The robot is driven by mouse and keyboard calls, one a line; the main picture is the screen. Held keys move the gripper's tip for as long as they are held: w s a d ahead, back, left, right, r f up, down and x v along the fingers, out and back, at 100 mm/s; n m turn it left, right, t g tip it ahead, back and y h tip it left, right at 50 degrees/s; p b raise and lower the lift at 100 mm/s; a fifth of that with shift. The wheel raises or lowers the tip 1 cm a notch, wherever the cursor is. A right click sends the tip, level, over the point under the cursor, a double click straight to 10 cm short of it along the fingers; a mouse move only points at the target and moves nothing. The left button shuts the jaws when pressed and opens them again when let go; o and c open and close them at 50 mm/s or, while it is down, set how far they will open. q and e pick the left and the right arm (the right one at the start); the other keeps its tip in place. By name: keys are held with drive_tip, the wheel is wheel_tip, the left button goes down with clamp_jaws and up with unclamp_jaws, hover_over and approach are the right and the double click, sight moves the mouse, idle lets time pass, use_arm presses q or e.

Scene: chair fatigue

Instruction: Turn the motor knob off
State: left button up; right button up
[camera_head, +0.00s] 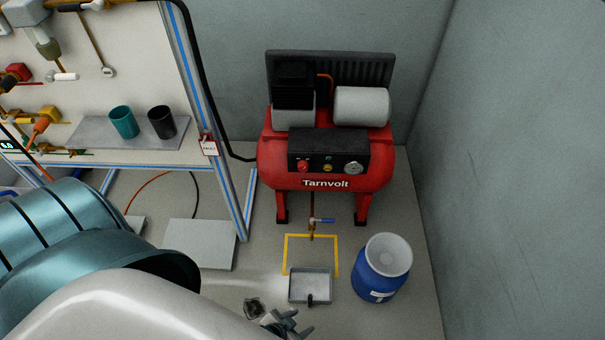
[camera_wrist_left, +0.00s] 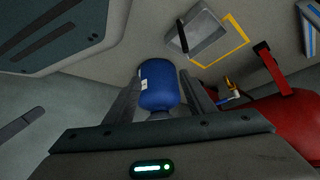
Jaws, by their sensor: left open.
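The red compressor (camera_head: 275,180) marked Tarnvolt stands on the floor against the back wall. Its black front panel (camera_head: 345,146) carries a red knob (camera_head: 303,166), a small yellow part and a round gauge (camera_head: 353,168). I cannot tell which way the knob is set. My left gripper (camera_head: 287,323) is low at the bottom of the head view, well in front of and below the panel. In the left wrist view the gripper (camera_wrist_left: 160,78) is open and empty. The compressor's red body (camera_wrist_left: 290,120) is at the right there; the knob is out of that view. My right gripper is not in view.
A blue drum (camera_head: 375,277) stands front right of the compressor. A grey tray (camera_head: 310,298) sits on the floor by a yellow outline. A valve with a blue lever (camera_head: 322,220) hangs under the compressor. A workbench board (camera_head: 110,150) with cups is left.

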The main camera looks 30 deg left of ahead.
sight(303, 170)
use_arm(q)
drive_tip(key=w+a+r+m+t+y+b, duration=0.2)
drive_tip(key=w+a+m+y+b, duration=0.2)
drive_tip(key=w+a+m+b, duration=0.75)
drive_tip(key=w+a+r+m+t+y+b, duration=0.1)
drive_tip(key=w+a+r+m+t+y, duration=0.2)
drive_tip(key=w+r+m, duration=0.3)
drive_tip(key=w+a+r+m+t+y+b, duration=0.1)
drive_tip(key=w+a+r+m+t+y, duration=0.2)
drive_tip(key=w+r+m, duration=0.3)
wheel_tip(303, 170, up, 5)
drive_tip(key=m+t, duration=0.1)
drive_tip(key=m, duration=0.3)
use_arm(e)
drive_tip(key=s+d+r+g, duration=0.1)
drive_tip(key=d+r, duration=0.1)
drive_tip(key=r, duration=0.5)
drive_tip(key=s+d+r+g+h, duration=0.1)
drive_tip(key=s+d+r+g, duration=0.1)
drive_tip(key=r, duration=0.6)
use_arm(q)
drive_tip(key=shift+w+a+f, duration=0.1)
drive_tip(key=shift+w, duration=0.15)
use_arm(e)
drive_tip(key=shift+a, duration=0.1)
